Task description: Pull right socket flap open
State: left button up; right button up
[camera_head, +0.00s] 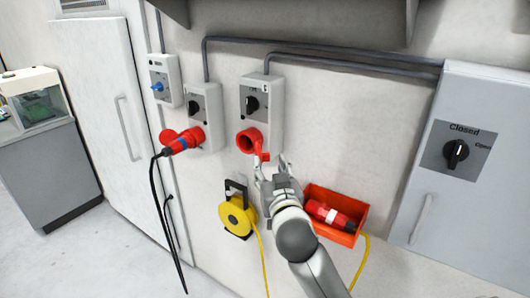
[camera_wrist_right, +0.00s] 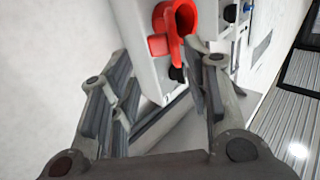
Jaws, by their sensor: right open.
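The right socket (camera_head: 249,141) is a red round socket on the lower part of a grey switch box (camera_head: 277,97); its dark opening shows. A red flap piece (camera_head: 264,157) sits at its lower right edge. In the right wrist view the red socket (camera_wrist_right: 184,14) and red flap (camera_wrist_right: 174,48) lie ahead, near the top. My right gripper (camera_head: 271,167) is just below and right of the socket. In the wrist view its fingers (camera_wrist_right: 162,82) are apart, with the flap beyond and between them. I cannot tell whether they touch it. My left gripper is out of view.
A left socket box (camera_head: 204,103) holds a red plug (camera_head: 185,139) with a black cable. A yellow cable reel (camera_head: 236,216) and a red bin (camera_head: 333,228) with a red connector (camera_head: 328,214) are below. A grey cabinet (camera_head: 470,200) stands at right.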

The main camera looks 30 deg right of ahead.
aim_at(265, 157)
jog(key=p+x, duration=0.1)
jog(key=x, duration=0.5)
jog(key=shift+w+d+p, duration=0.15)
jog(key=shift+w+p, duration=0.15)
jog(key=shift+w, duration=0.1)
grip_shut()
